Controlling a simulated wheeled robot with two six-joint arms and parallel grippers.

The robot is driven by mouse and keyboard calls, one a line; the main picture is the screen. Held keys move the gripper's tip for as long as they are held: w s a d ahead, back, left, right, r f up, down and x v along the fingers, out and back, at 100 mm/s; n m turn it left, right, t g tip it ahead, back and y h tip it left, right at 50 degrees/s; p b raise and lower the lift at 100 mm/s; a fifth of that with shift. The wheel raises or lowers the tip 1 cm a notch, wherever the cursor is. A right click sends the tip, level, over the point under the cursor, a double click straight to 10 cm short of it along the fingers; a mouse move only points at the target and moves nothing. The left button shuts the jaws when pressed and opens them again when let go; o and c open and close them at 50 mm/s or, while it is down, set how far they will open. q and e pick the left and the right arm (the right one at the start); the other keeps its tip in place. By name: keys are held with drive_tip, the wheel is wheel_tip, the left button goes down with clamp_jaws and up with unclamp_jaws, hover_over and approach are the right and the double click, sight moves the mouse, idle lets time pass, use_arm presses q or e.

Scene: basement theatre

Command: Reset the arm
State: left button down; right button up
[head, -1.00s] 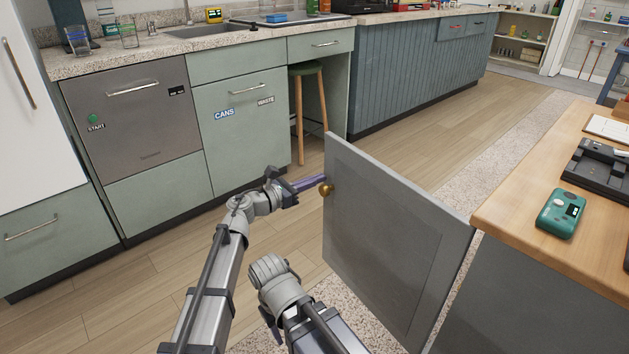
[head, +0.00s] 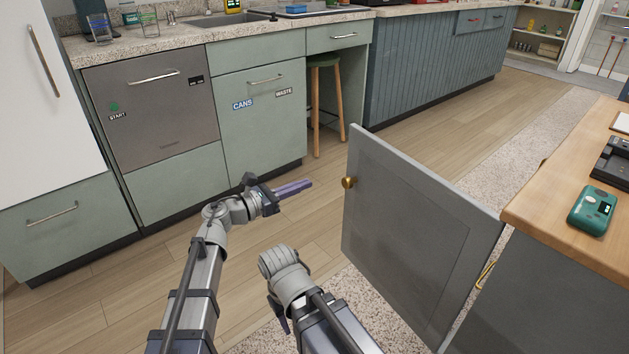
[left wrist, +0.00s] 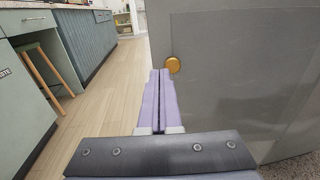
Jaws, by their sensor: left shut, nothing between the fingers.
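My left gripper (head: 293,189) is shut and empty, its purple fingers pressed together in the air to the left of the open grey cabinet door. The fingers also show in the left wrist view (left wrist: 160,88), pointing forward beside the door. The grey door (head: 410,230) stands open, with a round brass knob (head: 348,183) near its upper left corner. In the left wrist view the knob (left wrist: 173,65) appears just right of and beyond the fingertips. A gap shows between fingers and knob in the head view. My right arm shows at bottom centre, but its fingers are not clearly visible.
A wooden-topped counter (head: 560,215) with a green device (head: 592,210) stands at the right. Green cabinets and a grey dishwasher (head: 155,115) line the left. A stool (head: 326,105) stands under the counter. The wooden floor between is clear.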

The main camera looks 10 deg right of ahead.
use_arm(q)
drive_tip(key=w+a+r+n+t+y+p, duration=0.1)
drive_tip(key=w+a+r+n+t+y, duration=0.3)
drive_tip(key=n, duration=0.5)
drive_tip(key=w+a+r+n+t+y+p, duration=0.1)
drive_tip(key=w+a+n+t+y, duration=0.1)
drive_tip(key=a+n+t+y, duration=0.35)
drive_tip(key=a+f+n+y+p, duration=0.2)
drive_tip(key=a+f+n+y, duration=0.45)
drive_tip(key=n, duration=0.95)
drive_tip(key=s+a+f+n+g+y+p, duration=0.25)
drive_tip(key=s+a+f+n+g, duration=0.25)
drive_tip(key=s+f+n+g, duration=0.6)
drive_tip(key=s+d+f+n+g, duration=0.2)
drive_tip(key=s+n+g, duration=0.25)
drive_tip(key=s, duration=1.35)
wheel_tip(320, 180, up, 37)
drive_tip(key=p, duration=3.8)
drive_tip(key=shift+s+d+r+g, duration=0.2)
drive_tip(key=shift+s+d+g, duration=0.1)
